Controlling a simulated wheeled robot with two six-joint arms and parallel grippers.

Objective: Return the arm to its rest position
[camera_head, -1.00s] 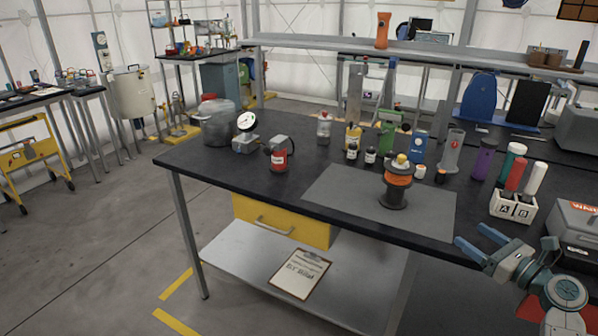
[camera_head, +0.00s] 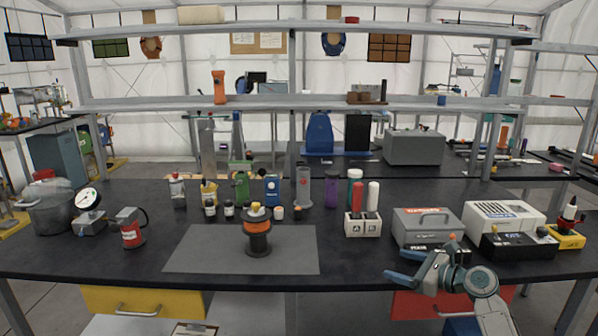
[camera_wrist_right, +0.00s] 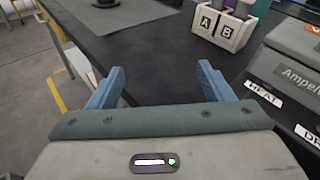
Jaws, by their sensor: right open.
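My right gripper (camera_head: 408,267) is at the lower right of the head view, in front of the grey toolbox-like case and near the front edge of the black bench. In the right wrist view, its two blue fingers (camera_wrist_right: 160,90) stand wide apart with nothing between them. The bench front edge and floor show beyond them. My left gripper is in neither view.
The black bench (camera_head: 360,270) holds a grey mat (camera_head: 190,250) with an orange-wound spool (camera_head: 257,236). A white A/B holder (camera_head: 362,226) and a grey case (camera_head: 427,228) stand near my right gripper. A pot (camera_head: 48,214) and red canister (camera_head: 131,232) are at left.

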